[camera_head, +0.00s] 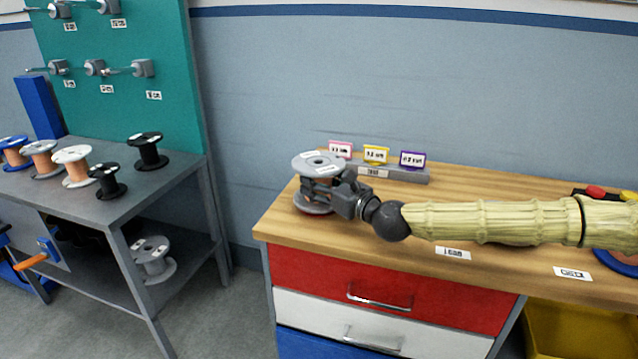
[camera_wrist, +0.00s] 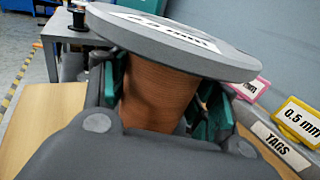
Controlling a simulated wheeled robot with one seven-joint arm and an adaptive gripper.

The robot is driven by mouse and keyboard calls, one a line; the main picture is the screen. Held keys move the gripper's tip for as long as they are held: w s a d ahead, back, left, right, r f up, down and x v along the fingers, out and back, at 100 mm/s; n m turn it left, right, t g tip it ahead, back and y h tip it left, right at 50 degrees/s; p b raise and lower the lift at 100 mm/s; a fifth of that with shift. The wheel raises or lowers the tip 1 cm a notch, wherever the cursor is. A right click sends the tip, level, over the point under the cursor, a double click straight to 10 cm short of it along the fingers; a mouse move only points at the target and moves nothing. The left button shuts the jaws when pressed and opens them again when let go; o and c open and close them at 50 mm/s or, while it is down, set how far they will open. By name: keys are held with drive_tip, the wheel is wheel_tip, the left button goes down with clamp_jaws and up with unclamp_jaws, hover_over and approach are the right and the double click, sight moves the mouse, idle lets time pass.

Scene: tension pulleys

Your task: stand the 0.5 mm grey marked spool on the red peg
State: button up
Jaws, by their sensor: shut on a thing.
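A grey spool (camera_head: 318,161) with copper-coloured wire is at the left end of the wooden bench top. In the wrist view its grey top flange (camera_wrist: 190,45) carries a white label, partly legible as ".5 mm". My gripper (camera_head: 336,194) is shut on the spool, with its fingers on both sides of the wire between the flanges. The spool looks about upright in the head view. I cannot tell whether its lower flange touches the bench.
A grey tag holder (camera_head: 400,174) with pink, yellow (camera_head: 376,154) and purple (camera_head: 412,159) tags stands close behind the spool. Several spools stand on the grey table (camera_head: 190,165) at left, with another grey spool (camera_head: 152,258) on its lower shelf. Red and black items lie at the bench's right.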

drive_tip(key=shift+s+f+b, duration=0.1)
drive_tip(key=shift+f+b, duration=0.85)
drive_tip(key=shift+b, duration=0.1)
idle(0.7)
drive_tip(key=o, duration=1.6)
drive_tip(key=shift+c, duration=0.2)
drive_tip(key=shift+v, duration=6)
